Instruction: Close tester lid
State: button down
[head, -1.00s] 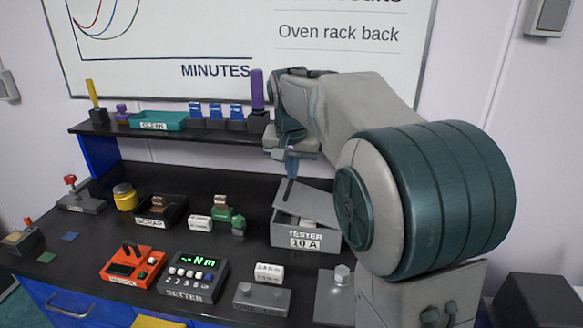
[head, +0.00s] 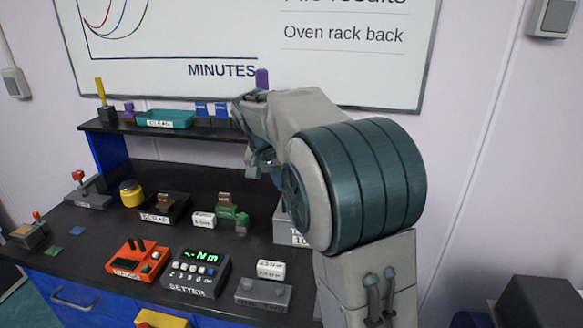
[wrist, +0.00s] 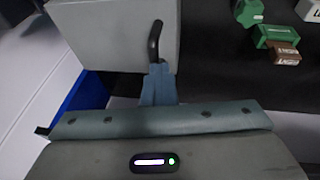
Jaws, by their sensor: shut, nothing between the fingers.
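The tester (head: 287,228) is a grey box with a white label at the right of the bench. My arm hides most of it in the head view, including its lid. In the wrist view the grey lid (wrist: 112,40) fills the upper left, with a dark bar handle (wrist: 155,40) near its right edge. My gripper (wrist: 158,70) is shut and empty, its fingertips at the lower end of the handle. I cannot tell whether they touch it, or how far the lid is tilted now.
The setter (head: 195,272), an orange unit (head: 137,261) and a grey block (head: 263,293) stand in front. The scrap tray (head: 158,217) and green parts (head: 232,214) are left of the tester. A shelf (head: 180,128) runs behind.

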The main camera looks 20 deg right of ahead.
jog(key=shift+d, duration=0.1)
jog(key=shift+w+r+p, duration=0.1)
jog(key=shift+r+p, duration=0.45)
jog(key=shift+p, duration=0.05)
jog(key=w+a+p+v, duration=0.1)
jog(key=v, duration=1.2)
